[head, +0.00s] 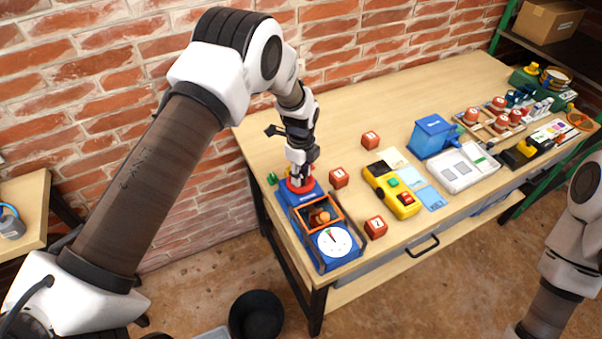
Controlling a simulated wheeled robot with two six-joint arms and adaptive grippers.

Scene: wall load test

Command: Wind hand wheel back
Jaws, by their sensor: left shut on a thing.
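A blue test rig (305,222) stands at the left front end of the wooden table. It has a white dial (333,240) with a red and green mark at its near end and an orange frame (319,215) in its middle. A red hand wheel (299,185) sits at its far end. My left gripper (299,176) points down over the wheel and is shut on it; the fingertips are small and partly hidden. My right arm shows at the right edge, but its gripper is out of view.
A blue box (433,136) and a grey tray (464,167) stand farther right. The brick wall is close behind the table.

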